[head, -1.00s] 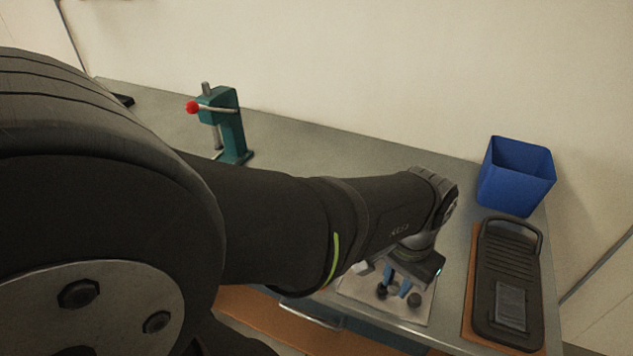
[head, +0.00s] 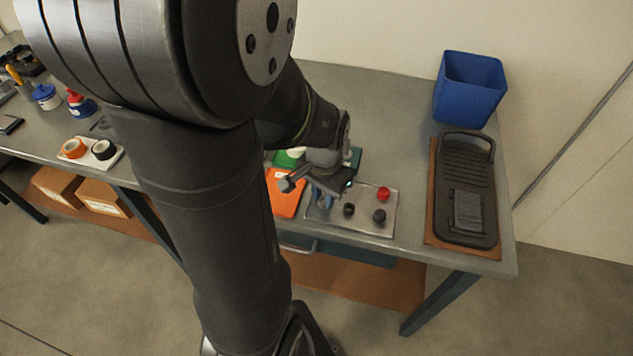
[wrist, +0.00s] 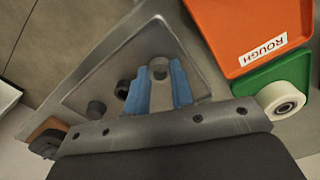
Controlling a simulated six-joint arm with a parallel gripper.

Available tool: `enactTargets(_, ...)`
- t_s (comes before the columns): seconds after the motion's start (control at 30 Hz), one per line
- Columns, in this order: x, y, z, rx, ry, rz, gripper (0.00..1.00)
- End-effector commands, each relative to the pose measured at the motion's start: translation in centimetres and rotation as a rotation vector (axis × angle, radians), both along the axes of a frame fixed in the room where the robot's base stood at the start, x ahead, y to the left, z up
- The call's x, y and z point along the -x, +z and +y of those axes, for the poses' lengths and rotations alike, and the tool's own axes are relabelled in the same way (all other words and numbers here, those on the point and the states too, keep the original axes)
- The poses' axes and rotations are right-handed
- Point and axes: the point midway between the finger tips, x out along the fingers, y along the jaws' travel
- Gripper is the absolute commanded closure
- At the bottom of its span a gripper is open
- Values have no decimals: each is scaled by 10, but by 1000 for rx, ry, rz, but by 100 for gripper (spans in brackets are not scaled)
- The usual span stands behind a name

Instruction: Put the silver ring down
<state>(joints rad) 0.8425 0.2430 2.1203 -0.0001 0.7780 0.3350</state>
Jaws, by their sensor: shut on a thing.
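My gripper (wrist: 160,85) has blue fingers and is shut on the silver ring (wrist: 158,67), a small grey ring at its fingertips in the wrist view. In the head view my gripper (head: 321,199) is over the left part of a grey metal tray (head: 365,225), and the ring cannot be made out there. The tray holds two dark round pieces (head: 349,209) (head: 379,216) and a red one (head: 383,193). I cannot tell whether the ring touches the tray.
An orange tray (wrist: 240,30) labelled ROUGH and a green tray (wrist: 270,80) bearing a white roller (wrist: 281,99) lie beside the metal tray. A black slotted board (head: 466,190) and a blue bin (head: 469,88) stand at the right. The bench's front edge is close.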

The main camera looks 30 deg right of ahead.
Motion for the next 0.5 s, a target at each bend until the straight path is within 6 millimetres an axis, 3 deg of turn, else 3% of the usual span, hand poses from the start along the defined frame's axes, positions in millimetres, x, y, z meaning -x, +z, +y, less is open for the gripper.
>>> enactTargets(0.43,0,-7,0,-1,0,0,100)
enactTargets(0.47,0,-6,0,0,0,0,72)
enactTargets(0.5,0,-6,0,0,0,0,69)
